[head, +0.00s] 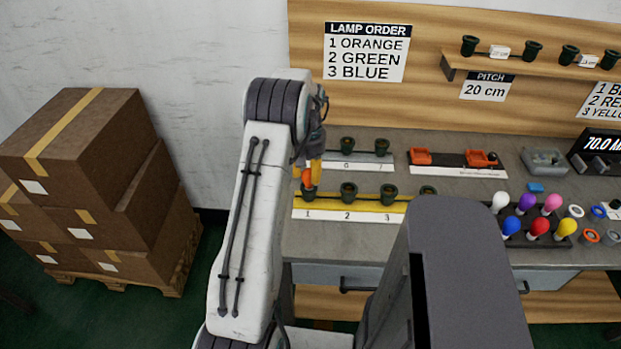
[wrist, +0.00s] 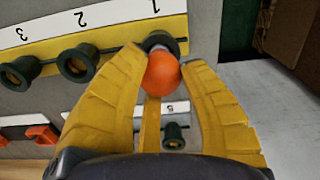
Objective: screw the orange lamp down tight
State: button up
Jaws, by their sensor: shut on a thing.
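The orange lamp (wrist: 161,73) is between the yellow fingers of my gripper (wrist: 163,80) in the wrist view, and the fingers are shut on it. The lamp sits at the mouth of the dark green socket 1 (wrist: 158,42) on the yellow strip; how deep it is seated cannot be told. In the head view the orange lamp (head: 306,177) shows just above socket 1 (head: 308,191), partly hidden by my gripper (head: 315,172). Socket 2 (head: 348,192) and socket 3 (head: 389,195) on the yellow strip (head: 330,200) look empty.
A rack (head: 466,215) of several coloured lamps stands at the right of the bench. A grey strip with sockets (head: 347,145) lies behind the yellow one. Orange clamps (head: 421,157) sit further right. Stacked boxes (head: 85,180) stand on a pallet at left.

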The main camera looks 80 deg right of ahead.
jog(key=shift+m, duration=0.5)
jog(key=o, duration=0.5)
jog(key=shift+m, duration=0.4)
jog(key=o, duration=0.5)
notch_tip(320, 180, up, 12)
